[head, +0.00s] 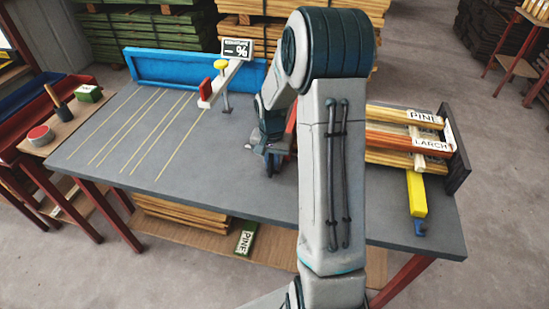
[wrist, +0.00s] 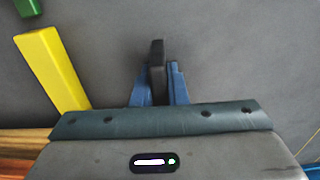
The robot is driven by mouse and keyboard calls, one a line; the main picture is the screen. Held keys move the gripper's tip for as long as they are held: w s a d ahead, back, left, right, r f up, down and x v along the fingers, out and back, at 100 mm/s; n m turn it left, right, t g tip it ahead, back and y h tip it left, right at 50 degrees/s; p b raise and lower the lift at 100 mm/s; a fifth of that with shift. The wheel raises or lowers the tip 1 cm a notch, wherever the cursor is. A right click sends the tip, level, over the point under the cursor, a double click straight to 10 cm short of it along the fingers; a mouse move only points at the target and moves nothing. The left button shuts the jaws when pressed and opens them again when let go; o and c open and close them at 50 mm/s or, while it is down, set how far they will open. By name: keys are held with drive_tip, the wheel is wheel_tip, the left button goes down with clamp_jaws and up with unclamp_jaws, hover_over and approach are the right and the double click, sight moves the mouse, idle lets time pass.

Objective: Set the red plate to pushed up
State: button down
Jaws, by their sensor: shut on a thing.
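A small red plate (head: 205,91) stands upright near the left end of a pale bar (head: 226,78), beside a yellow knob (head: 221,64) and below a display. Another red piece (head: 291,118) shows partly behind my arm; I cannot tell what it belongs to. My gripper (head: 273,163) is low over the grey table, right of and nearer than the red plate, and apart from it. In the wrist view its blue fingers (wrist: 158,85) are shut on a narrow dark piece (wrist: 157,62). I cannot tell what that piece is part of.
The grey table (head: 110,150) has bare room at left, with yellow lines and a blue fence (head: 185,69) behind. Labelled planks (head: 390,140) lie in a rack at right, near a yellow block (head: 416,192). A side stand (head: 62,130) holds small items.

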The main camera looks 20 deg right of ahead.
drive_tip(key=shift+d+r, duration=0.1)
drive_tip(key=c, duration=1.4)
unclamp_jaws()
drive_tip(key=shift+c, duration=0.2)
wheel_tip(320, 180, up, 14)
drive_tip(key=s+a+r+n+t, duration=0.1)
drive_tip(key=s+a+n, duration=0.2)
drive_tip(key=s, duration=0.7)
drive_tip(key=s+a+r+n+t, duration=0.2)
drive_tip(key=s+a+n, duration=0.2)
drive_tip(key=s+a, duration=0.3)
drive_tip(key=s, duration=0.4)
drive_tip(key=shift+a+n, duration=0.3)
drive_tip(key=shift+a, duration=0.05)
